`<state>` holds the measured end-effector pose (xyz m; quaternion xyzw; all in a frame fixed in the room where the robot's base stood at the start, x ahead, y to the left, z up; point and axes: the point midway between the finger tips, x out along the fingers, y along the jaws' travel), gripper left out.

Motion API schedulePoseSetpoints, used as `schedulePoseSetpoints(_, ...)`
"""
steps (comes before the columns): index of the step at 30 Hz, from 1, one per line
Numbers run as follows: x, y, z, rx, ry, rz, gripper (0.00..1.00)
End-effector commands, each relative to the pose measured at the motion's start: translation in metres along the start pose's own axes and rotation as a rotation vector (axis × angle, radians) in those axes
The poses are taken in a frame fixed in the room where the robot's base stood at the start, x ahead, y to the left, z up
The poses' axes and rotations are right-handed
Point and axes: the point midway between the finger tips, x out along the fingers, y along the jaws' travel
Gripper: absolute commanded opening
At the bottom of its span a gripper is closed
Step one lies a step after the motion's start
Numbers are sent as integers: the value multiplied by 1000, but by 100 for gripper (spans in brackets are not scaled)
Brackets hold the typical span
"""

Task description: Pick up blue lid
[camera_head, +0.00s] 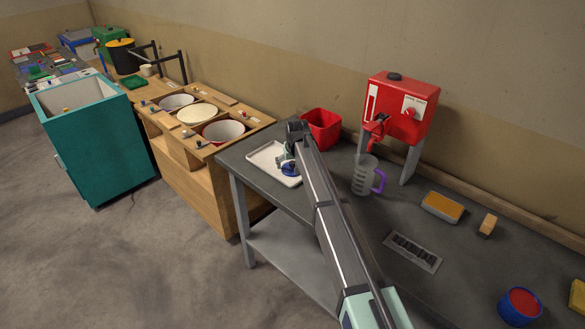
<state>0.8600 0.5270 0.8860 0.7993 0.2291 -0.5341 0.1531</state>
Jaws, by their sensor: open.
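A small blue round thing (290,170), which looks like the blue lid, lies at the right part of a white tray (262,152) on the dark bench. My gripper (286,162) is right above or at it, pointing down at the end of my outstretched arm. The fingers are open. They are small in the picture and partly cover the blue thing; I cannot tell whether they touch it.
A red bin (321,129) stands just behind my gripper. A red dispenser (398,107) and a clear jug with purple handle (364,177) are to the right. A wooden unit (190,175) with round openings adjoins the bench at left. A blue tub (519,308) stands front right.

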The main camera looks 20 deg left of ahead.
Motion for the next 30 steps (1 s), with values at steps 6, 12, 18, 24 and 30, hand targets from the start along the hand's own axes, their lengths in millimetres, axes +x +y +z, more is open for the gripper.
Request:
schedulePoseSetpoints(6, 0, 0, 0, 0, 0, 0, 48)
schedulePoseSetpoints(12, 1, 0, 1, 0, -2, 0, 9)
schedulePoseSetpoints(18, 2, 0, 2, 0, -5, 0, 3)
schedulePoseSetpoints(24, 3, 0, 3, 0, -8, 0, 3)
schedulePoseSetpoints(30, -3, 0, 1, 0, -9, 0, 2)
